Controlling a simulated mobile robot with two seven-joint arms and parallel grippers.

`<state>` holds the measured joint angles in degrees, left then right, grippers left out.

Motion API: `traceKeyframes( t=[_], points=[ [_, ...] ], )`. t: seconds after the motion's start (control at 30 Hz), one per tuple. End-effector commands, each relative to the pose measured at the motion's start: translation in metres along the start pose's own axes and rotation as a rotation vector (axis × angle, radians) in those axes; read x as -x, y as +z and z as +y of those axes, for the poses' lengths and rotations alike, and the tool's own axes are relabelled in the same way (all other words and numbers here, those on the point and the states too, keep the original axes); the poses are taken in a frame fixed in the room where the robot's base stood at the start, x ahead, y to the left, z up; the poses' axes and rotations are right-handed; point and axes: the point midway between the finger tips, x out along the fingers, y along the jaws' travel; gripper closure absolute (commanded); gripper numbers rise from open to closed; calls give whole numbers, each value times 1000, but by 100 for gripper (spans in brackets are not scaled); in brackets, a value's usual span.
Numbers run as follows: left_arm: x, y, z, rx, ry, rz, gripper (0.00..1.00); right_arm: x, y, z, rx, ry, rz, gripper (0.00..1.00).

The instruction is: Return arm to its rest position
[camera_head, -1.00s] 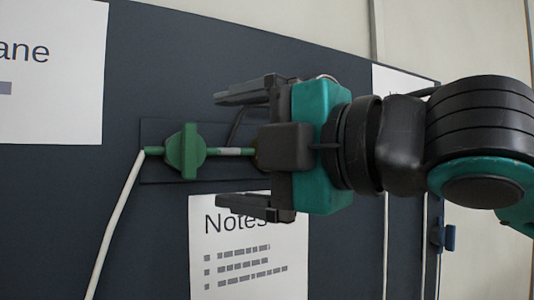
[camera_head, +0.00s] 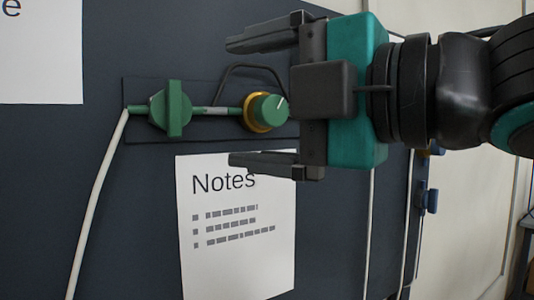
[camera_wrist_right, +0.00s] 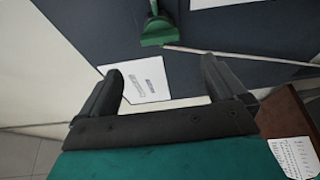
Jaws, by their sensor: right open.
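My right gripper (camera_head: 262,98) comes in from the right in the head view, in front of the dark panel (camera_head: 130,220). Its two dark fingers are spread wide with nothing between them. They also show open and empty in the right wrist view (camera_wrist_right: 162,85). A green valve handle (camera_head: 172,108) and a green knob with a yellow ring (camera_head: 266,112) sit to the left of the gripper's palm, joined by a green pipe. The fingers extend above and below the knob in the picture, apart from it. My left gripper is not in view.
A "Notes" sheet (camera_head: 238,230) is on the panel below the knob. A white hose (camera_head: 98,195) runs down from the valve. Another sheet (camera_head: 40,60) is at upper left. A blue fitting (camera_head: 428,200) is at the panel's right edge. A brown surface (camera_wrist_right: 290,115) shows in the right wrist view.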

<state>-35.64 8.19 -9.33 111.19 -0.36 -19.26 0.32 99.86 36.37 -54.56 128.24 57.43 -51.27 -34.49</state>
Motion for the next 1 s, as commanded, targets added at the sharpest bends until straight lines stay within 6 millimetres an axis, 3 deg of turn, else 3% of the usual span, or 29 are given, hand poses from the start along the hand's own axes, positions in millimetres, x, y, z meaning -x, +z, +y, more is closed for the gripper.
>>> traceKeyframes(
  t=[0.17,0.37,0.7,1.0],
  points=[
    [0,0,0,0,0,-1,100,-4,5,-13,-46,-11,-3,2],
    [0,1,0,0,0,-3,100,-16,26,-60,-235,-39,-35,2],
    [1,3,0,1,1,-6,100,-19,68,-161,-649,-77,-184,2],
    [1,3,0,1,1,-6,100,7,97,-271,-1035,-125,-424,2]
  ],
)
